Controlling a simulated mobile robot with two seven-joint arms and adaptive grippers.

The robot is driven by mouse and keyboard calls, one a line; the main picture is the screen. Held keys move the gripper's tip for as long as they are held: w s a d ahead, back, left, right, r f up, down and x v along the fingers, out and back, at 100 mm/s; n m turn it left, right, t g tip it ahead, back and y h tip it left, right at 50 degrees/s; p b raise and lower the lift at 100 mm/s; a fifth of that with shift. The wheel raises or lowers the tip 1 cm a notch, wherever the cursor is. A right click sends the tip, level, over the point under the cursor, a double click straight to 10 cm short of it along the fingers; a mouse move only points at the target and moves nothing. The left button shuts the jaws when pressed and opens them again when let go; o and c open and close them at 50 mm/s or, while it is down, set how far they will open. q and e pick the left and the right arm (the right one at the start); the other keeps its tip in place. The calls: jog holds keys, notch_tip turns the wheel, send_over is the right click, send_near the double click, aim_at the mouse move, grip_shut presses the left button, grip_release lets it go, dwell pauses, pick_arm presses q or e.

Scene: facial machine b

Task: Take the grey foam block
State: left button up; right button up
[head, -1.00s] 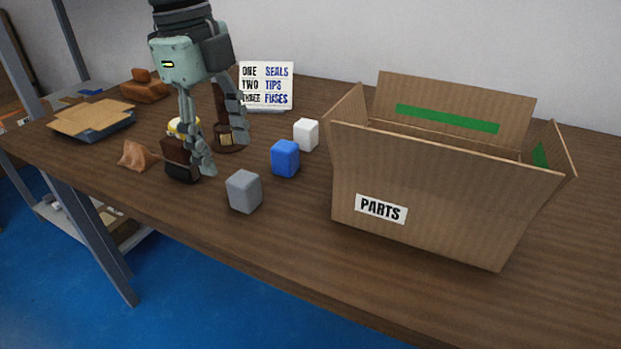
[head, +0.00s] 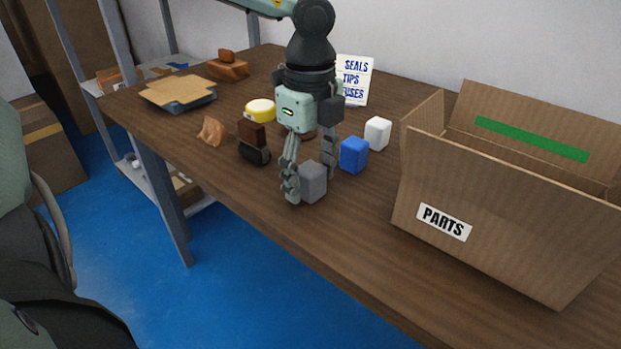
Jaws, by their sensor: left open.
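The grey foam block (head: 313,183) stands on the wooden table near its front edge. My left gripper (head: 311,184) comes down from above and is open. One finger is at the block's left side and the other is behind it to the right, so the block shows between them. I cannot tell whether either finger touches it. My right gripper is not in view.
A blue block (head: 354,155) and a white block (head: 377,133) stand to the right. The open PARTS box (head: 490,215) is further right. A dark brown object (head: 253,143), crumpled paper (head: 211,131) and a yellow round item (head: 260,110) lie left.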

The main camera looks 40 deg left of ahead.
pick_arm(q)
jog(key=shift+c, duration=0.2)
jog(key=c, duration=0.8)
notch_tip(320, 180, up, 18)
jog(key=r, duration=0.1)
notch_tip(320, 180, up, 9)
send_over(311, 168)
jog(key=shift+r+p, duration=1.3)
jog(key=shift+r, duration=0.25)
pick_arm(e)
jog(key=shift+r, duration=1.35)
